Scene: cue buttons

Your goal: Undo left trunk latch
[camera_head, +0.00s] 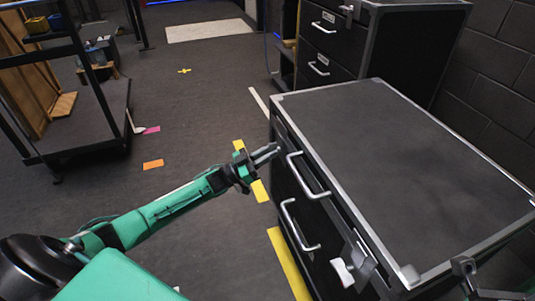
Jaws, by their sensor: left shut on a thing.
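The black trunk (400,130) has metal-edged corners and a closed, flat lid. My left gripper (268,153) reaches in from the left to the far end of the trunk's front face. It is shut on the left trunk latch, which its fingers mostly hide. The other latch (345,270), a pale butterfly-shaped piece, shows on the near end of the front face, and no gripper is at it. A dark part of my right gripper (465,268) shows at the bottom right corner, beside the trunk's near edge. Its fingers are too cut off to read.
Two silver handles (310,176) stick out from the trunk's front between the latches. Another black drawer case (365,45) stands behind. A dark shelf cart (85,120) is at the left.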

